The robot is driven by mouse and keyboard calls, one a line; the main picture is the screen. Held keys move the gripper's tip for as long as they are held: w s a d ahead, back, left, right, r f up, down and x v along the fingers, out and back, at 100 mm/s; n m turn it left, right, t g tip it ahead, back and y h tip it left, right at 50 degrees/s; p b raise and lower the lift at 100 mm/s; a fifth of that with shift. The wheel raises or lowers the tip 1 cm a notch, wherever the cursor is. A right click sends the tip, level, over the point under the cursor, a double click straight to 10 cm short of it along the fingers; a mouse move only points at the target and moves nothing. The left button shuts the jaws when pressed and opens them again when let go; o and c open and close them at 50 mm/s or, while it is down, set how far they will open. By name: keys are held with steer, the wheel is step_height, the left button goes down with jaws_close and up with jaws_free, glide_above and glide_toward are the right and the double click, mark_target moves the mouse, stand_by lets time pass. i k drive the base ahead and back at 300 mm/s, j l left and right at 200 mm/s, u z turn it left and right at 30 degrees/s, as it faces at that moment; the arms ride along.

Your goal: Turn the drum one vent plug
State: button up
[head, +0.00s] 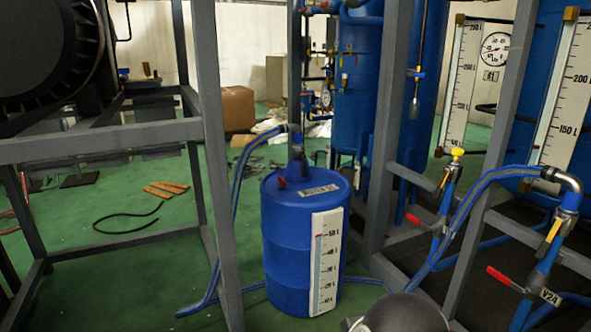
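A blue drum (285,247) stands upright on the green floor near the middle of the head view. A white level scale marked in litres is fixed to its front. A label plate (319,191) with lettering too small to read sits on its top. A small red part (282,183) shows at the left of the drum's top; it may be the vent plug, but I cannot tell for sure. A blue pipe fitting (297,160) rises from the back of the top, with a hose joined to it. My gripper is not in view.
Grey frame posts (213,150) stand close on the drum's left and right. Blue hoses (240,185) run beside it and along the floor. Valves with red handles (503,277) and blue piping fill the right. A cardboard box (236,108) is behind.

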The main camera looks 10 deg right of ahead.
mark_target(283, 183)
steer(key=i+j, duration=0.15)
steer(key=i, duration=0.75)
steer(key=i+j, duration=0.15)
steer(key=i, duration=0.7)
